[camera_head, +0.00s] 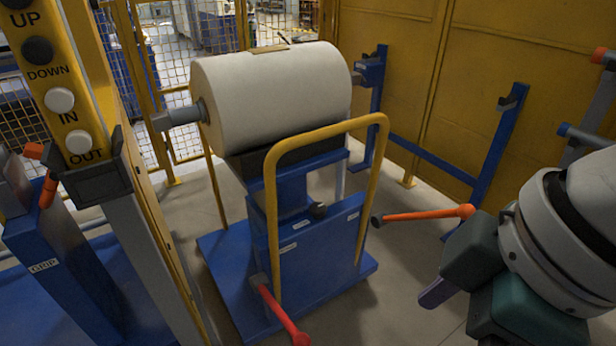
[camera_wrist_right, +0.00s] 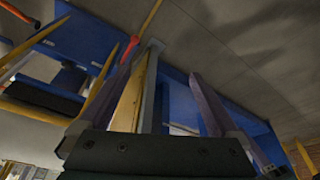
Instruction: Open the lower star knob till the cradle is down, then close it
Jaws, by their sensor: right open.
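A dark knob (camera_head: 318,210), which looks like the star knob, sits on the upper part of the blue cart body (camera_head: 310,245), behind the yellow handle. I cannot make out its lobes or any label on it. The black cradle (camera_head: 290,155) is raised on the cart's blue column, with a large pale roll (camera_head: 275,95) lying on it. My right gripper (camera_head: 432,296) is at the lower right, apart from the cart and knob. In the right wrist view its fingers (camera_wrist_right: 172,65) are spread and empty. My left gripper is not in view.
A yellow handle hoop (camera_head: 325,130) rises in front of the cart. A button post (camera_head: 75,100) stands left. Yellow walls and a blue rack (camera_head: 430,155) stand behind.

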